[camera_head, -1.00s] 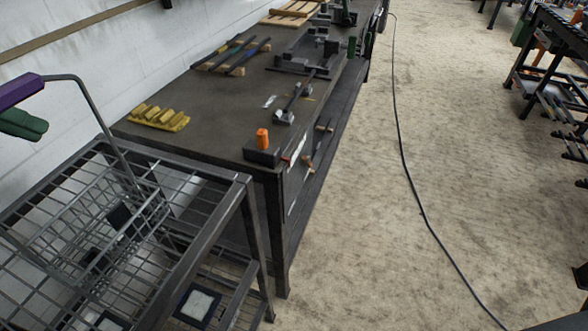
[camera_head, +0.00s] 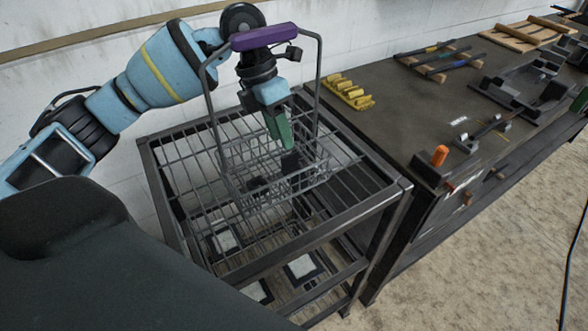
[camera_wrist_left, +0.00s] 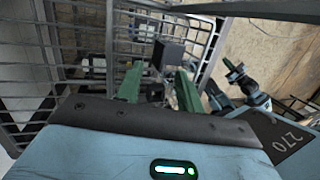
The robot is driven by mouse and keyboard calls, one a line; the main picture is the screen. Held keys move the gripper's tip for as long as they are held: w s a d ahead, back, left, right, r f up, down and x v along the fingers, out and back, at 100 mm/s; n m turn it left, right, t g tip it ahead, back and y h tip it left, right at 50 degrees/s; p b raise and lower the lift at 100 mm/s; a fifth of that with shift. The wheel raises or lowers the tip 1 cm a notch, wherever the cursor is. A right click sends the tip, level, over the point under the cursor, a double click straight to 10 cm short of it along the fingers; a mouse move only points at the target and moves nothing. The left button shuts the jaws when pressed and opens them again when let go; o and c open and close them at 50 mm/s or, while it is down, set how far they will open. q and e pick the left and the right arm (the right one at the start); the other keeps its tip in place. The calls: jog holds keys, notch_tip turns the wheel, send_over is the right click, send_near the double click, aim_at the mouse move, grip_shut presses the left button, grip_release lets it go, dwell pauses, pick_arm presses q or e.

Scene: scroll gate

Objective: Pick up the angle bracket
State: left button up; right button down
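A dark grey piece (camera_head: 291,163), which looks like the angle bracket, is in the wire basket (camera_head: 232,192) under the tip of my left gripper (camera_head: 280,132). The basket has a raised handle with a purple grip (camera_head: 264,36). My left gripper points down inside the handle's arch. In the left wrist view its green fingers (camera_wrist_left: 159,70) are apart, and the dark piece (camera_wrist_left: 168,54) shows just beyond their tips. I cannot tell whether they touch it. A small blue arm with a green tip (camera_wrist_left: 232,67), seemingly my right gripper, shows at right there; its state is unclear.
The basket stands on a dark metal rack (camera_head: 345,218) with a wire top. Another dark part (camera_head: 257,184) lies in the basket. To the right, a workbench (camera_head: 400,100) carries a yellow holder (camera_head: 349,93) and an orange-topped block (camera_head: 438,157). A wall stands behind.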

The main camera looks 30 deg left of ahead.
aim_at(289, 155)
pick_arm(q)
jog(key=shift+x, duration=2.55)
jog(key=shift+w, duration=0.15)
grip_shut()
